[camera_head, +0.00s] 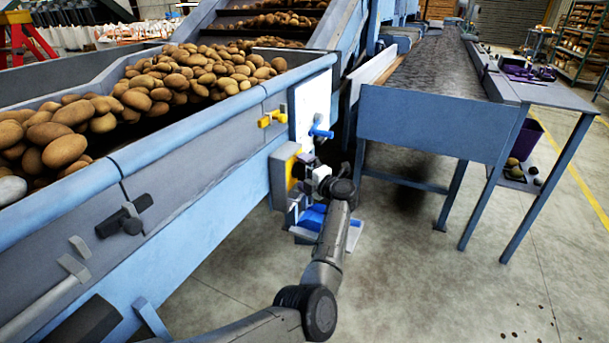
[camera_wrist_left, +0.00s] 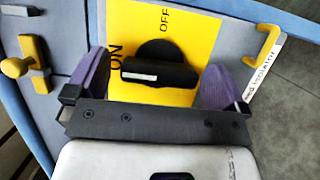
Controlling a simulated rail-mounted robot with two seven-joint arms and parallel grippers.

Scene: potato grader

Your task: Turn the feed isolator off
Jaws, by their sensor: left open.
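The feed isolator is a yellow plate (camera_wrist_left: 205,38) with a black turning handle (camera_wrist_left: 160,72), printed ON at its left and OFF at its top. The handle's white-marked end points left, on the ON side. In the head view the isolator's yellow face (camera_head: 291,168) shows on the side of the blue hopper, partly behind my gripper. My left gripper (camera_wrist_left: 152,86) is open, its purple fingers on either side of the handle and apart from it. In the head view the left gripper (camera_head: 314,174) is in front of the isolator. My right gripper is not in view.
A yellow lever (camera_head: 272,118) and a blue valve handle (camera_head: 321,132) are above the isolator. A yellow hook (camera_wrist_left: 262,48) is beside the plate. Potatoes (camera_head: 180,80) fill the hopper. A grading table (camera_head: 440,125) stands right, with open floor in front.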

